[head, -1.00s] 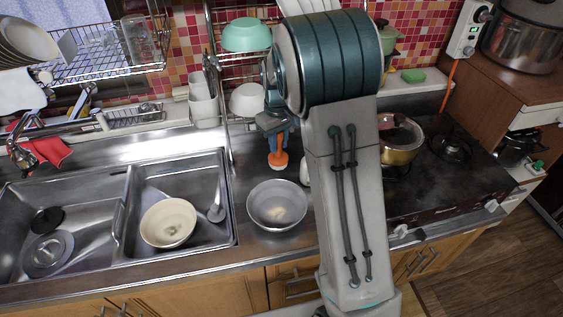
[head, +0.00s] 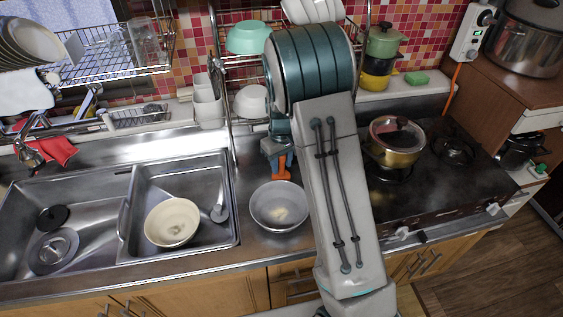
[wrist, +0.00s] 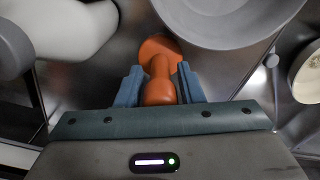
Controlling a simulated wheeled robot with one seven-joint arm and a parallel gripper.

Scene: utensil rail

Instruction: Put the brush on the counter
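The orange brush (head: 284,166) is held below my gripper (head: 277,147), over the counter strip (head: 250,177) between the sink and the stove, just behind a metal bowl. In the wrist view, the brush's thick orange handle (wrist: 160,91) sits between the two blue fingers of my gripper (wrist: 160,86), which are closed around it. Its wider orange head (wrist: 158,47) points away from the gripper, down at the counter. I cannot tell whether the head touches the counter. My arm hides part of the counter to the right.
A metal bowl (head: 279,207) stands on the counter right beside the brush. A white rounded object (wrist: 60,28) is on its other side in the wrist view. The sink (head: 130,265) with a cream bowl (head: 171,222) is left, the stove with a gold pot (head: 396,143) right.

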